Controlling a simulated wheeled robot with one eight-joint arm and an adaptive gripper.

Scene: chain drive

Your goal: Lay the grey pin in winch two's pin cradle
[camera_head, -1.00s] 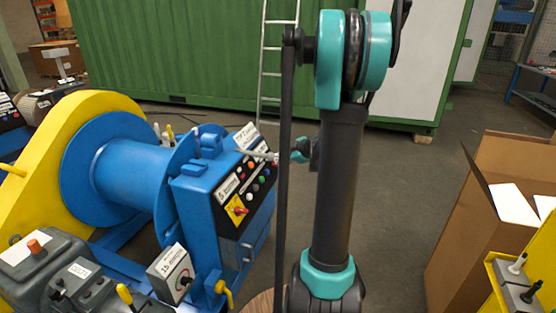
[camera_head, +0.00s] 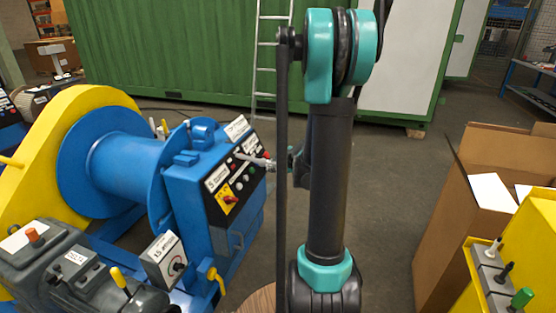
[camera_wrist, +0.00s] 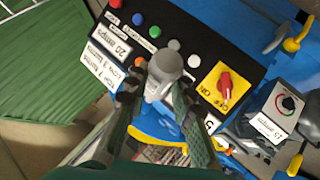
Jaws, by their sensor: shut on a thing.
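My gripper (camera_head: 287,160) is beside the control panel of a blue winch (camera_head: 125,175), partly behind my own arm. In the wrist view my gripper (camera_wrist: 158,105) is shut on a grey pin (camera_wrist: 165,68) with a rounded head. The pin also shows in the head view as a light grey rod (camera_head: 252,159) pointing left in front of the panel's upper edge. In the wrist view the pin covers part of the panel (camera_wrist: 190,25). I cannot make out a pin cradle or a winch number in either view.
A grey lever console (camera_head: 75,270) and a dial box (camera_head: 165,260) stand before the winch. At right are an open cardboard box (camera_head: 440,220) and a yellow rack with a green-topped lever or pin (camera_head: 522,297). Floor between winch and box looks clear.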

